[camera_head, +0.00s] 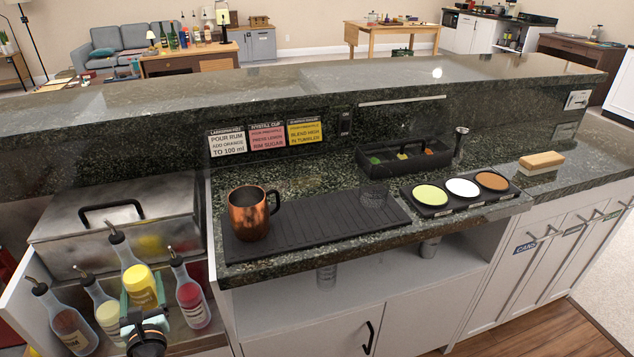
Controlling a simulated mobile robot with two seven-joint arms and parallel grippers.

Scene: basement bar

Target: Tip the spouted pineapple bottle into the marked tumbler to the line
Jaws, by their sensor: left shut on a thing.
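My left gripper (142,303) comes in from the bottom left and is shut on a spouted bottle with yellow contents (138,276). The bottle stands roughly upright among the other bottles at the drawer; its label is too small to read and its lower part is hidden by my gripper. A clear glass, perhaps the tumbler (374,197), is faint on the right part of the black ribbed mat (310,222); no line on it can be made out. The gripper is well to the left of the glass and lower. My right gripper is not in view.
A copper mug (248,213) stands on the mat's left end. Other spouted bottles, including a red one (190,296), crowd the left gripper. A steel lidded box (115,225) lies behind them.

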